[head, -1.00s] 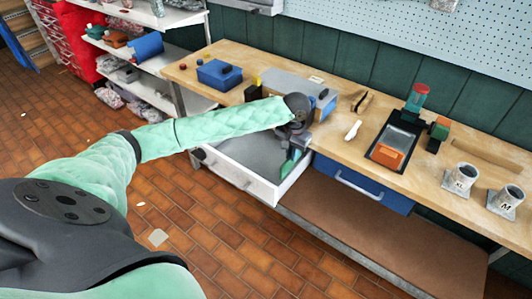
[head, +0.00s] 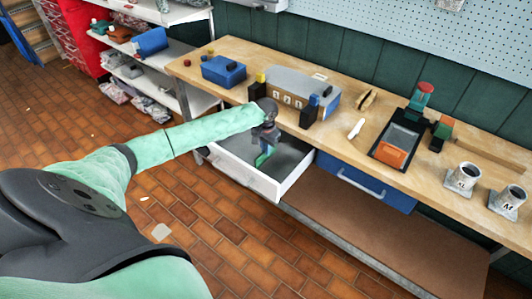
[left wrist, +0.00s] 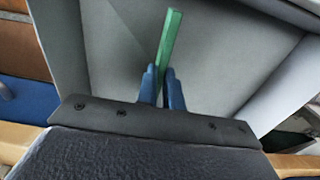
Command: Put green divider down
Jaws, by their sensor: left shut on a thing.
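The green divider (head: 262,158) is held upright by my left gripper (head: 266,143) in the open white drawer (head: 290,182) under the workbench. In the left wrist view the green divider (left wrist: 169,38) shows as a narrow strip between the two blue fingertips (left wrist: 161,86) of my left gripper, which is shut on it. The grey drawer floor (left wrist: 110,50) lies beyond it. I cannot tell whether the divider's lower edge touches the floor. My right gripper is not in view.
A blue closed drawer (head: 365,190) is right of the open one. The wooden bench top (head: 345,150) carries a grey box (head: 303,92) with number tags, a blue box (head: 223,71), a tray with an orange block (head: 391,157) and two grey cups on the right. Open shelves stand behind left.

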